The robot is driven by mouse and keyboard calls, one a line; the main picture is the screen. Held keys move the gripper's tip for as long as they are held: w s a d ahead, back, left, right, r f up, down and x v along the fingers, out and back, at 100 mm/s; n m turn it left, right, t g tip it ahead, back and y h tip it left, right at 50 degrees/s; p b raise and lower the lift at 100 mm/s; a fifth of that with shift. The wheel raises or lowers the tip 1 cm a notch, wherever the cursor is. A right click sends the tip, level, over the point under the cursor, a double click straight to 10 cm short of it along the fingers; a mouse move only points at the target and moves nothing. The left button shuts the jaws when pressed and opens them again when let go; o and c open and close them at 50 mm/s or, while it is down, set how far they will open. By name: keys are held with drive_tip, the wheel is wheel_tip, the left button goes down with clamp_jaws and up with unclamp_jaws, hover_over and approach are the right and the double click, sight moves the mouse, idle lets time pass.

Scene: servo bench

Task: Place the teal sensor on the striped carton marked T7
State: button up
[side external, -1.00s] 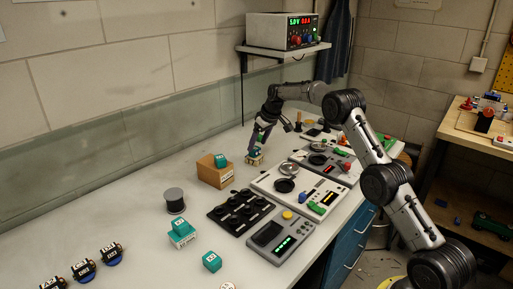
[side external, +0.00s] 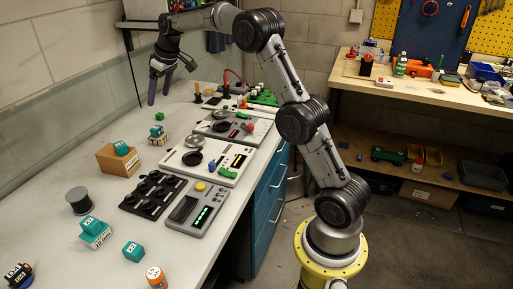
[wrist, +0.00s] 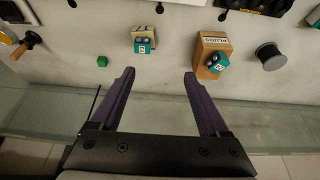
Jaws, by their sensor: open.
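A teal sensor (side external: 157,131) with a white label rests on a small pale carton with tan bands (side external: 158,141), toward the back of the bench. In the wrist view the sensor (wrist: 144,46) shows two dark round eyes, with the carton (wrist: 143,31) under it. The carton's mark is too small to read. My gripper (side external: 159,101) is open and empty, raised above and apart from the sensor. In the wrist view its purple fingers (wrist: 158,73) are spread wide with nothing between them.
Other teal blocks sit on a brown box (side external: 106,161), on a white carton (side external: 97,240) and on the bench (side external: 133,251). A grey spool (side external: 78,200) stands nearby. Black and white panels and a grey meter (side external: 198,211) fill the right side.

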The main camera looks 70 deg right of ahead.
drive_tip(key=s+a+r, duration=0.4)
drive_tip(key=s+a, duration=0.3)
drive_tip(key=s, duration=0.3)
drive_tip(key=s+a+r, duration=0.4)
drive_tip(key=s+a, duration=0.3)
drive_tip(key=s, duration=0.4)
drive_tip(key=s+a+f, duration=0.2)
drive_tip(key=s+f, duration=0.2)
drive_tip(key=s, duration=0.6)
drive_tip(key=s+a+f+t, duration=0.1)
drive_tip(key=s+a+f, duration=0.1)
drive_tip(key=s, duration=0.7)
drive_tip(key=shift+s+a+f, duration=0.35)
drive_tip(key=shift+s+f, duration=0.05)
drive_tip(key=shift+f, duration=0.5)
